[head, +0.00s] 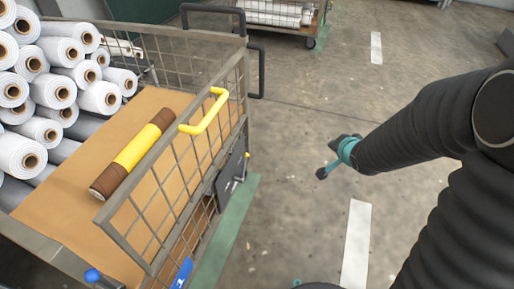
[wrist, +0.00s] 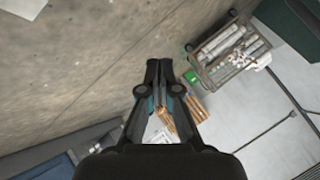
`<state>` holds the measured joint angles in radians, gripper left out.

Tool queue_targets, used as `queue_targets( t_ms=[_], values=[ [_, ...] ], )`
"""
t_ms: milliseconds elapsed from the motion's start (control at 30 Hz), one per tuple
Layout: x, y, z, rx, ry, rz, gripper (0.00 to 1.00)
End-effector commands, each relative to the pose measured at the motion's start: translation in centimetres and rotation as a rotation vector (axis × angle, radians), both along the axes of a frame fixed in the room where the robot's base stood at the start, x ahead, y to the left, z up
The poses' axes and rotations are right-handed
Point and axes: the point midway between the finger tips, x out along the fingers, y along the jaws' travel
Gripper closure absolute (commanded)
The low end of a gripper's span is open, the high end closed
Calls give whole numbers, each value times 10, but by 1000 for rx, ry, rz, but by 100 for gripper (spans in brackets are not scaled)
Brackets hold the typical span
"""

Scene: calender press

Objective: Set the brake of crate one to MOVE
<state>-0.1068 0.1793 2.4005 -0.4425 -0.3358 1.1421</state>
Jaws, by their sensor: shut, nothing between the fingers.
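A wire-mesh crate (head: 172,192) with a yellow handle (head: 206,111) fills the left of the head view. I see no readable number on it. On its lower side is a dark panel (head: 230,181) with a small lever with a yellow tip (head: 245,157); whether this is the brake, and how it is set, I cannot tell. A blue handle-like part (head: 183,272) shows at the bottom. My gripper (head: 321,173) is right of the crate, over bare floor, apart from it. In the wrist view my gripper (wrist: 166,62) is shut and empty, its fingertips close together.
A brown roll with a yellow band (head: 132,158) lies on the crate's board beside stacked white rolls (head: 60,75). A green floor strip (head: 224,235) runs along the crate. Another cart (head: 278,18) stands behind. Open concrete floor lies between crate and arm, with white markings (head: 356,240).

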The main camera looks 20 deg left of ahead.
Motion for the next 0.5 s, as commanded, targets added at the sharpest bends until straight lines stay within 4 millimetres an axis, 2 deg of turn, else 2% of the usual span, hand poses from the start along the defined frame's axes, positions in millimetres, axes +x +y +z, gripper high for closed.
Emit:
queue_targets(
  t_ms=[33,233,367,500],
  values=[
    [5,12,-14,55,11,3,100],
    [13,60,-63,321,54,16,100],
    [7,91,-94,513,114,22,100],
    [-9,121,-124,720,208,23,100]
  ],
)
